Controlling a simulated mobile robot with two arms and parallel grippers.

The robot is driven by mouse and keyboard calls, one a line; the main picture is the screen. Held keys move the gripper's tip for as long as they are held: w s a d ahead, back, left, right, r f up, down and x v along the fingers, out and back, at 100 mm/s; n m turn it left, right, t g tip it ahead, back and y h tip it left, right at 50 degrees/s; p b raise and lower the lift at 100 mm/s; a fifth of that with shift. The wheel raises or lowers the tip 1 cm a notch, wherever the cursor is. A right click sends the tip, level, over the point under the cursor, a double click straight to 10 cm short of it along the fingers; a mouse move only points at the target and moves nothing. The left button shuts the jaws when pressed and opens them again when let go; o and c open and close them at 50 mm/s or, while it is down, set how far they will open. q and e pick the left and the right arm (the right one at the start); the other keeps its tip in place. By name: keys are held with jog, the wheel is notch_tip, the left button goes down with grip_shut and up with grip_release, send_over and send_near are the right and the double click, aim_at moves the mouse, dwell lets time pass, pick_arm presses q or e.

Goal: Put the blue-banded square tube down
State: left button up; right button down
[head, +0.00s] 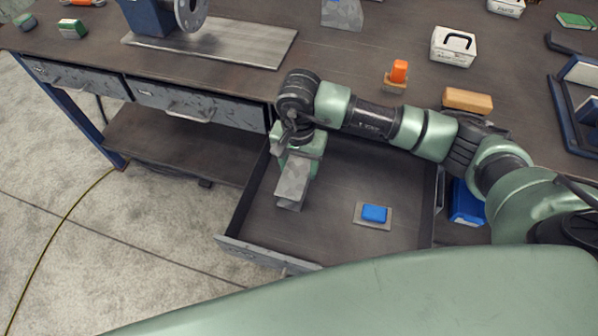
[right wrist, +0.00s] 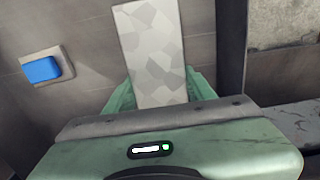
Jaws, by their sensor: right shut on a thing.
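My right gripper (head: 297,160) points down inside the outline of the open drawer (head: 330,160), at its left side. It is shut on a mottled grey square tube (head: 292,188), which juts out toward the drawer's front. In the right wrist view the tube (right wrist: 150,45) sits between the green fingers (right wrist: 160,88) and extends away from the gripper. No blue band shows on its visible part; the gripped end is hidden. I cannot tell whether the tube touches the drawer floor. My left gripper is not in view.
A blue block on a small grey plate (head: 361,222) lies in the drawer, right of the tube. The drawer floor between them is clear. On the bench stand an orange-topped item (head: 399,72), a tan block (head: 467,101), a white box (head: 453,50) and a mottled grey piece (head: 343,15).

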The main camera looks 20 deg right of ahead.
aim_at(299, 173)
notch_tip(299, 173, down, 3)
jog(key=shift+f, duration=0.2)
jog(key=shift+f, duration=0.2)
jog(key=c, duration=0.5)
grip_release()
jog(key=shift+s, duration=0.1)
jog(key=shift+r, duration=0.35)
notch_tip(299, 173, up, 12)
jog(key=shift+f+b, duration=0.2)
jog(key=shift+b, duration=0.5)
